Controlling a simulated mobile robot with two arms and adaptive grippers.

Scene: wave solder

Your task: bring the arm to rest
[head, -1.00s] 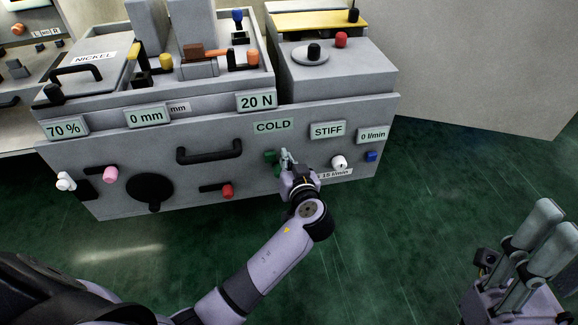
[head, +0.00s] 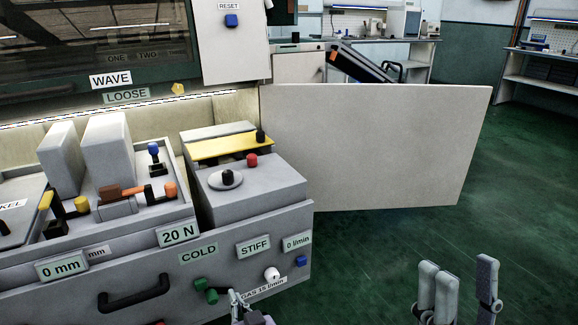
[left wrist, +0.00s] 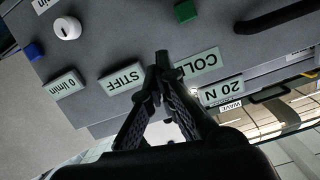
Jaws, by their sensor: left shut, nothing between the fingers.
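Behind the tips are the COLD label (left wrist: 198,66) and the STIFF label (left wrist: 122,78). Whether the tips touch the panel I cannot tell. My right gripper (head: 462,290) is at the bottom right of the head view, fingers up and apart, empty, over the green floor.
The front panel carries a white knob (head: 272,273), a blue button (head: 301,260) and a black handle (head: 135,293). A large pale panel (head: 370,145) stands behind to the right. The green floor (head: 400,240) is open on the right. Workbenches stand farther back.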

